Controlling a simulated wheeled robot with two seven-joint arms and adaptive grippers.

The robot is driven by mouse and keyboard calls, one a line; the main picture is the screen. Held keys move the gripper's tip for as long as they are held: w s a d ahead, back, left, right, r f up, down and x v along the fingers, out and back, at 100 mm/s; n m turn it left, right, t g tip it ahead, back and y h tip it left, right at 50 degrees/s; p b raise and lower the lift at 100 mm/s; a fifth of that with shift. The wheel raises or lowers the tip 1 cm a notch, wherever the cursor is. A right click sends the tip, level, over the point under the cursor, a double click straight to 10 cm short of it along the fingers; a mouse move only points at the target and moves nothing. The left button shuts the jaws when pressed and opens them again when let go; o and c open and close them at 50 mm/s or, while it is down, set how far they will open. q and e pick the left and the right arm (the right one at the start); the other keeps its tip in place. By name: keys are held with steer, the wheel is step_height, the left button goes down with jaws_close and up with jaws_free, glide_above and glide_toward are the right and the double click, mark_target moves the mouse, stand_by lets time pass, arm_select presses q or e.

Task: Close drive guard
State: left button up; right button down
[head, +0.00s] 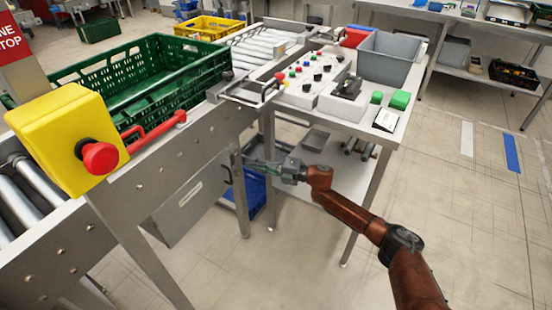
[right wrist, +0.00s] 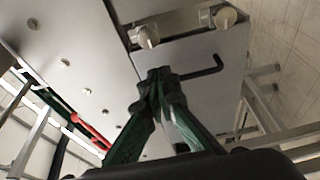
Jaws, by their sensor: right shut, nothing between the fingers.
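The drive guard (head: 178,212) is a grey metal panel below the conveyor's side rail, with a pale slot and a black handle (head: 226,174) near its right end. I cannot tell how far it stands open. My right gripper (head: 248,163) is just right of the handle, its green fingers pointing left. In the right wrist view the shut, empty fingertips (right wrist: 158,76) are in front of the grey panel (right wrist: 225,95), close to the left end of the bent black handle (right wrist: 205,69). I cannot tell whether they touch it. My left gripper is not in view.
A yellow emergency-stop box (head: 65,130) with a red button and a green crate (head: 150,82) are on the conveyor at left. A control table (head: 350,118) with a grey bin (head: 390,68) stands right of the guard, its legs near my arm. The floor at right is clear.

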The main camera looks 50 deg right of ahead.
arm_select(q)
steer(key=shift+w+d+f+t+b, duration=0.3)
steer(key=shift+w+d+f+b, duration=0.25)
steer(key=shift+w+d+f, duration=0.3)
arm_select(e)
steer(key=d, duration=0.9)
steer(key=shift+w+d, duration=0.15)
steer(key=shift+d, duration=0.15)
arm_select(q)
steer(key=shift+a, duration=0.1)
arm_select(e)
steer(key=shift+f, duration=0.1)
